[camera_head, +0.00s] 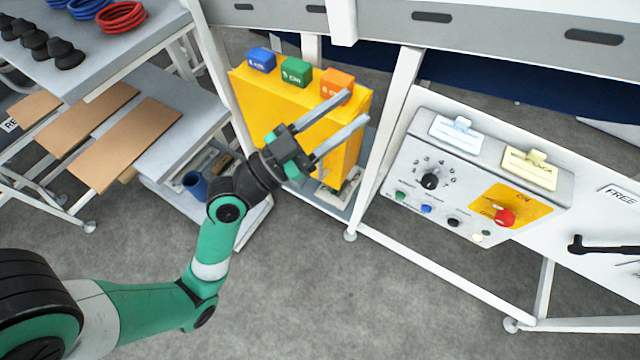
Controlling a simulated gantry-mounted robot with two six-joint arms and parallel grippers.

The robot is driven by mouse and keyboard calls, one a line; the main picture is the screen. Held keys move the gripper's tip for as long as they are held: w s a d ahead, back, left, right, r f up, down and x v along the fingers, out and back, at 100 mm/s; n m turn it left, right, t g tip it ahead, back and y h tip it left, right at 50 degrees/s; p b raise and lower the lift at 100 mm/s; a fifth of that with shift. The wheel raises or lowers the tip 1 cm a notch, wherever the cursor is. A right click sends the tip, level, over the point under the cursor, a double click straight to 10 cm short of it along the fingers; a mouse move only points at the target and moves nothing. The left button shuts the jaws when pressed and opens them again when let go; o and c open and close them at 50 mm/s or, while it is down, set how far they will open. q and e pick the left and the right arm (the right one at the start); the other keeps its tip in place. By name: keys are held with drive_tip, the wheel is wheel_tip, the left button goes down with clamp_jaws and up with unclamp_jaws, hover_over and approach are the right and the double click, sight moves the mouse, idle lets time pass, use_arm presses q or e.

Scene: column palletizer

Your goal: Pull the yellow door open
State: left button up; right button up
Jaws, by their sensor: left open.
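The yellow door (345,152) is the front of a yellow cabinet that stands within a white frame, at the upper middle of the head view. It looks shut, but my gripper and arm cover part of its front and I see no handle clearly. My left gripper (358,110) is in front of the cabinet's upper right part. Its two long grey fingers are apart and nothing is between them. I cannot tell whether a finger touches the door. My right gripper is not in view.
Blue (262,60), green (296,72) and orange (337,82) boxes stand on the cabinet top. A white frame post (385,140) rises right of the cabinet, beside a control panel (470,180). A shelf with brown boards (125,140) is at left. The floor (330,290) in front is clear.

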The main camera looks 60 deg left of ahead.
sight(320, 167)
use_arm(q)
drive_tip(key=s+a+f+n+g+y+b, duration=0.1)
drive_tip(key=s+a+f+n+y+b, duration=0.2)
drive_tip(key=f, duration=0.8)
drive_tip(key=s+a+f+n+g+y+b, duration=0.1)
drive_tip(key=s+a+f+g+b, duration=0.3)
drive_tip(key=f, duration=0.6)
drive_tip(key=s+f+n+t+y+b, duration=0.15)
drive_tip(key=f+b, duration=0.35)
drive_tip(key=f, duration=0.6)
drive_tip(key=shift+n+g, duration=0.25)
drive_tip(key=shift+g, duration=0.2)
drive_tip(key=w+a, duration=0.1)
drive_tip(key=w, duration=0.3)
drive_tip(key=w+a+p, duration=0.1)
drive_tip(key=w, duration=0.2)
drive_tip(key=w+a, duration=0.1)
drive_tip(key=w, duration=0.3)
drive_tip(key=shift+w+a+r+p, duration=0.15)
drive_tip(key=shift+w+r+p, duration=0.15)
drive_tip(key=shift+w+r, duration=0.05)
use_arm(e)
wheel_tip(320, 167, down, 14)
use_arm(q)
clamp_jaws()
